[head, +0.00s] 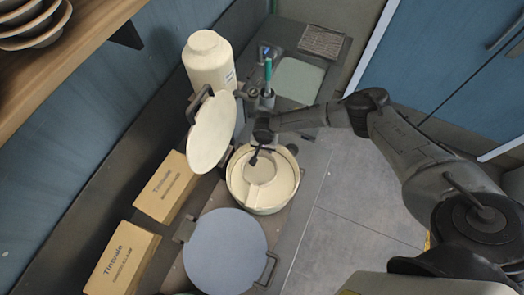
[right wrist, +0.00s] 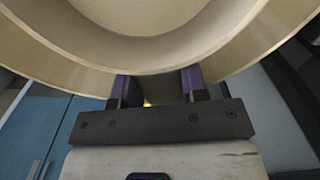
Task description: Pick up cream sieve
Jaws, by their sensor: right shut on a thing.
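The cream sieve (head: 282,190) is a round, cream-coloured piece at the round cream vessel by the counter's front edge. I cannot clearly separate it from the vessel around it. In the right wrist view its curved cream rim (right wrist: 60,55) fills the top of the picture. My right gripper (head: 254,158) reaches in from the right over the far side of the round opening. Its purple-padded fingers (right wrist: 157,90) are shut on the rim, which hides the fingertips. My left gripper is not in view.
A cream oval lid (head: 212,135) stands tilted up behind the vessel. A blue-grey disc (head: 225,252) with a handle lies nearer. A cream canister (head: 207,65) and two cardboard boxes (head: 165,188) line the wall. A teal-handled tool (head: 267,70) stands beyond the gripper. Open floor (head: 355,225) lies right.

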